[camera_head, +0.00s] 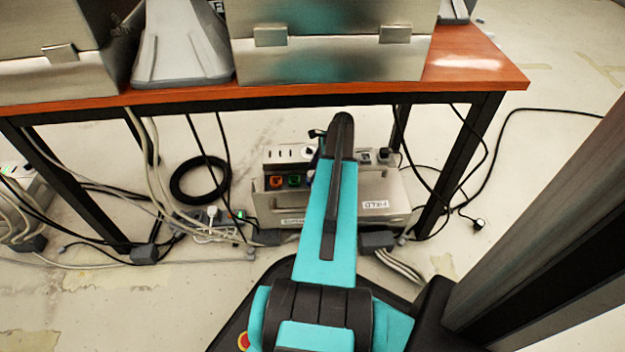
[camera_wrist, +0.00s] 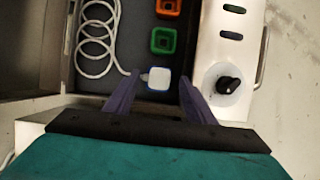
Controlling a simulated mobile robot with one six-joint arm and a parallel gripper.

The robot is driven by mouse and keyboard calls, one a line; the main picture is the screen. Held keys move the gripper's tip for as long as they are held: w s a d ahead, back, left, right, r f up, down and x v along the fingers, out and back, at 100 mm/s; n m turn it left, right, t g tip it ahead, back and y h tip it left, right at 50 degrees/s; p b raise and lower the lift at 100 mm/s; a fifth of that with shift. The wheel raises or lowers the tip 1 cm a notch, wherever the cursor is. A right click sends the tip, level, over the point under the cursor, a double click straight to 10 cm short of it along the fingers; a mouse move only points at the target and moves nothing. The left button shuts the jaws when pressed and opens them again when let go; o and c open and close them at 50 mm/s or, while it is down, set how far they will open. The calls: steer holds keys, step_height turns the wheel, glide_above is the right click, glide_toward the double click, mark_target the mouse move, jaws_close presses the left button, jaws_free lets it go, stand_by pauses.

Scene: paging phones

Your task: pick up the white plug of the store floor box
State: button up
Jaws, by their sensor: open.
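In the wrist view a small white plug (camera_wrist: 157,79) with a blue edge sits in a dark grey compartment of a floor box, with a white coiled cord (camera_wrist: 97,38) on its left. My gripper (camera_wrist: 160,75) is open, its two purple fingers on either side of the plug with a gap on each side. I cannot tell whether the fingertips are down at the plug's height. In the head view the floor box (camera_head: 272,210) stands under the table; my arm hides the plug and most of the gripper.
Green (camera_wrist: 163,41) and orange (camera_wrist: 168,8) square pieces lie in the same compartment. The wooden table (camera_head: 480,75) spans above in the head view. Loose cables and a black coil (camera_head: 200,180) lie on the floor.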

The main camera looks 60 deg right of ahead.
steer(key=shift+w+a+f, duration=0.15)
steer(key=shift+w+f, duration=0.1)
steer(key=shift+f, duration=0.35)
steer(key=c, duration=1.2)
steer(key=shift+o, duration=0.2)
steer(key=shift+r, duration=0.15)
step_height(320, 180, up, 10)
steer(key=p, duration=0.4)
steer(key=shift+p, duration=0.3)
